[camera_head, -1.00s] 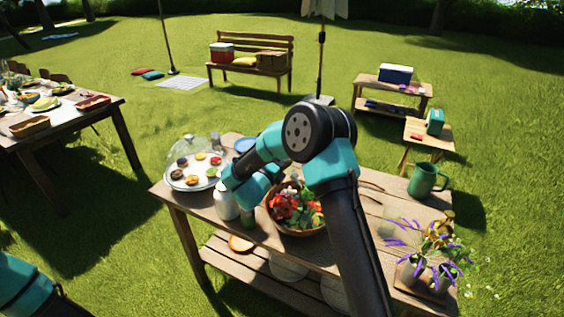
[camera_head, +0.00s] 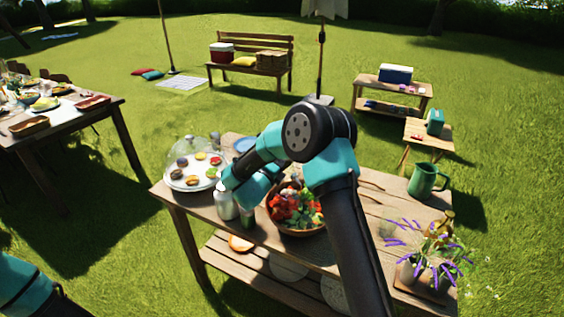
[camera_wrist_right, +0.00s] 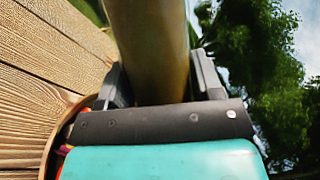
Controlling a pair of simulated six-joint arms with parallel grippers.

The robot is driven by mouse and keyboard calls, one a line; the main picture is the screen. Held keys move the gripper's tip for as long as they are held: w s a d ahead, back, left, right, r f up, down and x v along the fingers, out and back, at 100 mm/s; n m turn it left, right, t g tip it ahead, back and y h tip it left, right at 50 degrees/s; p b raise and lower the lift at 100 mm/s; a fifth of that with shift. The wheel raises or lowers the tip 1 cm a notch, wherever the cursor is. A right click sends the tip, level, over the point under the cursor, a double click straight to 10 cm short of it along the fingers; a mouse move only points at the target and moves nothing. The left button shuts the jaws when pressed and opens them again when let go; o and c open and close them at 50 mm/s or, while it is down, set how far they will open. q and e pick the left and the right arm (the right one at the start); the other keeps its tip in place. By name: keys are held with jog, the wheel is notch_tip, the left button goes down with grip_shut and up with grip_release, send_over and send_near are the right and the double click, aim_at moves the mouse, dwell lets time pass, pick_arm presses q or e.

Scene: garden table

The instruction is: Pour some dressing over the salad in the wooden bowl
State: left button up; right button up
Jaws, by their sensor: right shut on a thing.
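The wooden bowl (camera_head: 292,233) stands on the garden table, full of red and green salad (camera_head: 297,207). Its rim (camera_wrist_right: 50,150) shows at the lower left of the right wrist view. My right arm reaches over the table, and its links hide the right gripper in the head view. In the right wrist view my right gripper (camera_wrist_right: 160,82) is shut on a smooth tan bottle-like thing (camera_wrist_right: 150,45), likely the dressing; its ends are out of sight. With table slats on one side and trees on the other, it looks strongly tilted. My left gripper is out of view.

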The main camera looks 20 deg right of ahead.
aim_at(291, 169)
jog(key=f+n, duration=0.1)
jog(key=n, duration=0.1)
jog(key=f+n+y, duration=0.1)
jog(key=n, duration=0.1)
jog(key=f+n+y, duration=0.1)
jog(key=n, duration=0.1)
jog(key=shift+w+a+f+g, duration=0.1)
jog(key=shift+w+g, duration=0.2)
jog(key=shift+w, duration=0.05)
jog(key=n, duration=0.1)
jog(key=s+n+g, duration=0.1)
jog(key=r+n+y, duration=0.1)
jog(key=n, duration=0.1)
jog(key=shift+s+d+g, duration=0.2)
jog(key=shift+s+g, duration=0.1)
jog(key=shift+s, duration=0.05)
jog(key=s+r+n, duration=0.1)
jog(key=s+n+g, duration=0.1)
jog(key=n, duration=0.1)
jog(key=s+r+n+g, duration=0.1)
jog(key=s, duration=0.1)
jog(key=shift+d+r+n, duration=0.3)
jog(key=shift+d+r, duration=0.05)
dwell(0.4)
jog(key=shift+r+n+g, duration=0.75)
jog(key=shift+r+n, duration=0.2)
jog(key=shift+r, duration=0.3)
jog(key=shift+r+n+g, duration=0.75)
jog(key=shift+r+n, duration=0.2)
jog(key=shift+r, duration=0.3)
